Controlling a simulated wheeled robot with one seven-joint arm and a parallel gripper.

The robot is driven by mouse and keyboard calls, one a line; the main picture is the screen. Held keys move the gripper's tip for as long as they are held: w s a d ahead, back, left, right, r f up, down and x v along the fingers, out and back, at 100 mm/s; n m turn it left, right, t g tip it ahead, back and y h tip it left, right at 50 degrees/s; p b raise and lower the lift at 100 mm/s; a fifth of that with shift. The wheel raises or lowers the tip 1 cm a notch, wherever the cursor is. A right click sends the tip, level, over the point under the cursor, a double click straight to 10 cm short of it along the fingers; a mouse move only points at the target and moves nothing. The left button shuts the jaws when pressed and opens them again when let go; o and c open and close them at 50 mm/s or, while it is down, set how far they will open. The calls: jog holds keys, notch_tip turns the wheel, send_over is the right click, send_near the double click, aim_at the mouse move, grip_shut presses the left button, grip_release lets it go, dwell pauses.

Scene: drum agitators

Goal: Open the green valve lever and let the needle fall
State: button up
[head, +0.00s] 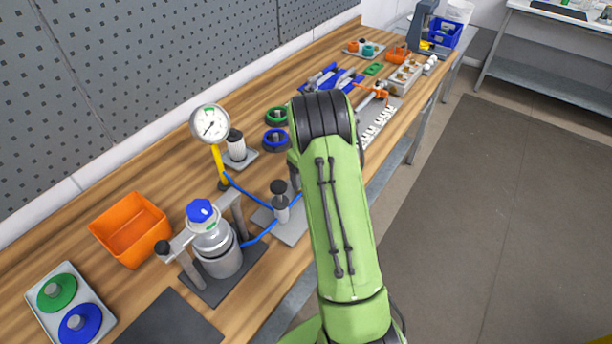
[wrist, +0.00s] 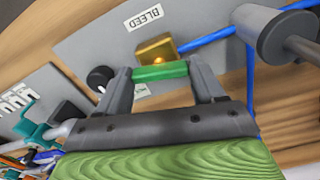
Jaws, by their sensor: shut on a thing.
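The green valve lever (wrist: 160,72) lies between the two fingers of my gripper (wrist: 163,80) in the wrist view, and they are shut on it. It sits just in front of a brass valve body (wrist: 157,49) on a grey plate with a BLEED label (wrist: 143,17). In the head view my green arm hides the lever and most of the gripper. The pressure gauge (head: 210,124) stands on a yellow stem at the left in the head view. Its needle is too small to read surely.
Blue hoses (head: 262,233) link the gauge stem, a black-knobbed pump (head: 281,205) and a clamped metal vessel (head: 217,250). An orange bin (head: 131,228) stands at left. A black knob (wrist: 100,78) is close to my left finger in the wrist view.

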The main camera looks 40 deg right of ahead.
jog(key=shift+n, duration=0.6)
jog(key=o, duration=1)
jog(key=shift+o, duration=0.2)
jog(key=shift+r, duration=0.1)
notch_tip(320, 180, up, 16)
jog(key=p, duration=0.2)
jog(key=shift+f, duration=0.2)
